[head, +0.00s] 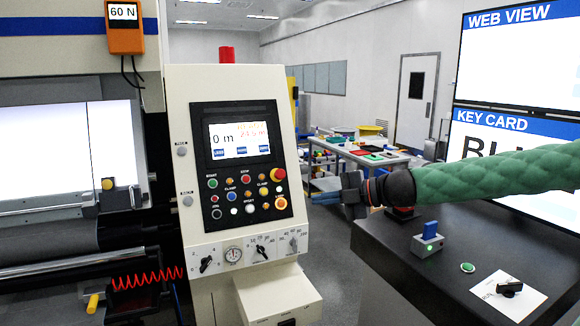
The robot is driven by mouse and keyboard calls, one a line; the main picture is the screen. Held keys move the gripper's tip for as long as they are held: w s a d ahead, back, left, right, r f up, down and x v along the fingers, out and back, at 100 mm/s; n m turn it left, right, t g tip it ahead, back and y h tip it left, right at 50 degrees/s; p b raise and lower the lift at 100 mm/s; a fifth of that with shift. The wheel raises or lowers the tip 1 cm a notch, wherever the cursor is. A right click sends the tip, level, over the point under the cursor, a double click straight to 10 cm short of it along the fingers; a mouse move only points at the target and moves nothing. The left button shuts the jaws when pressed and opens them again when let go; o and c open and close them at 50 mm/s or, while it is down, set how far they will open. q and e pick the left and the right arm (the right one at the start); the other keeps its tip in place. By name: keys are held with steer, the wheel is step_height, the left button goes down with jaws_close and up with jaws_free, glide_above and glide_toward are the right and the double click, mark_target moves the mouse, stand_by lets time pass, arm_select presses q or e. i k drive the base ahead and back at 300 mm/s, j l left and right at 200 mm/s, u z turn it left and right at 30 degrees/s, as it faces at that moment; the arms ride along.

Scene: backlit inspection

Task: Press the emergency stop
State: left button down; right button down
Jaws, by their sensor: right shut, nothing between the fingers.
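My right arm, in a green sleeve, comes in from the right. My right gripper (345,195) is shut and empty. It points left and shows to the right of the panel, apart from the button in the picture. A red part (402,213) shows on the dark console beneath my right wrist, mostly hidden, so I cannot tell what it is. My left gripper is not in view.
The panel also carries a screen (239,139), several coloured buttons and rotary knobs. The dark console (400,262) at right holds a blue-topped key card reader (428,238), a green button (467,267) and a black knob (509,288). A cluttered table (370,157) stands behind.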

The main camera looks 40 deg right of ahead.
mark_target(280, 174)
steer(key=i+l, duration=0.7)
steer(key=l, duration=0.15)
